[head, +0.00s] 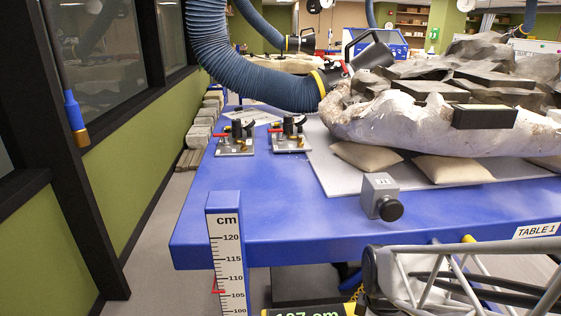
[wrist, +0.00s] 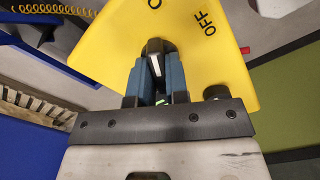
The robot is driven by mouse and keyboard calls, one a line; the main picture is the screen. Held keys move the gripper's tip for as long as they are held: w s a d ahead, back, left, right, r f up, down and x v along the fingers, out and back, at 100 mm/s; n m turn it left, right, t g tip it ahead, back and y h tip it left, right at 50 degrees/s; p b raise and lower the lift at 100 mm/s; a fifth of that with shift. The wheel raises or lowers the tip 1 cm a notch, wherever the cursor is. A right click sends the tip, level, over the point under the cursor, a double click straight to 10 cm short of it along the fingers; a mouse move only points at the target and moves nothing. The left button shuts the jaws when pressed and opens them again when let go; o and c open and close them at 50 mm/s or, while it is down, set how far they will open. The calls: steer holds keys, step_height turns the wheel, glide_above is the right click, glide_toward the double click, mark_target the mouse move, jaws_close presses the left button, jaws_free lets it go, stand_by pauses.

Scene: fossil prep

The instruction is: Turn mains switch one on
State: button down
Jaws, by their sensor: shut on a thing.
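In the wrist view, a yellow switch plate (wrist: 112,48) fills the upper middle. It bears the black word OFF to the right and part of another black letter at the cut-off top edge. A black switch handle with a white stripe (wrist: 155,64) stands out from the plate. My gripper (wrist: 158,80) is shut on this handle, with a blue-grey finger on each side. The fingers hide the handle's lower part. No number shows on the plate. In the head view I cannot make out the switch or my gripper.
In the head view, a blue table (head: 270,205) carries a large fossil block (head: 430,120) on sandbags, two small clamp stands (head: 290,134) and a grey box with a black knob (head: 381,196). A blue hose (head: 260,85) arches above. A cm ruler post (head: 228,255) stands in front.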

stand_by(0.3)
steer(key=c, duration=1.1)
jaws_free()
steer(key=shift+r, duration=3.9)
steer(key=shift+r, duration=0.1)
steer(key=shift+s+a+r+m+t, duration=0.5)
steer(key=shift+a+r+m, duration=0.2)
steer(key=shift+r+m, duration=1.1)
steer(key=shift+s+a+r+m+t, duration=0.5)
steer(key=shift+r+m, duration=0.75)
steer(key=shift+m, duration=1)
steer(key=shift+s+a+r+m+t, duration=0.4)
steer(key=shift+a+r+m, duration=0.45)
steer(key=shift+r+m, duration=0.95)
steer(key=shift+s+f+m, duration=0.1)
steer(key=shift+f+m, duration=0.15)
